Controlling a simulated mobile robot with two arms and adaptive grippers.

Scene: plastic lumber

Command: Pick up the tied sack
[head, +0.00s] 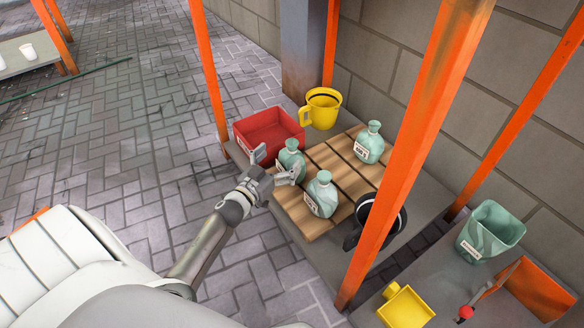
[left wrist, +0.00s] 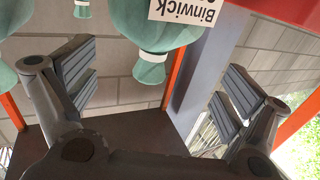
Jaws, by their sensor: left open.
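Three pale green tied sacks with white labels stand on a slatted wooden board (head: 301,219): a near-left sack (head: 291,160), a front sack (head: 322,196) and a back sack (head: 369,145). My left gripper (head: 274,166) is open beside the near-left sack, its fingers spread towards it; contact cannot be told. In the left wrist view, a sack (left wrist: 158,32) with a "Binwick" label hangs upside down in the picture, its tied neck between the open fingers of my left gripper (left wrist: 158,78). Another sack (left wrist: 28,80) shows at the left edge. My right gripper is not in view.
A red bin (head: 268,134) and a yellow mug (head: 322,107) stand behind the sacks. A black round object (head: 376,222) sits at the board's right. Orange posts (head: 418,130) frame the shelf.

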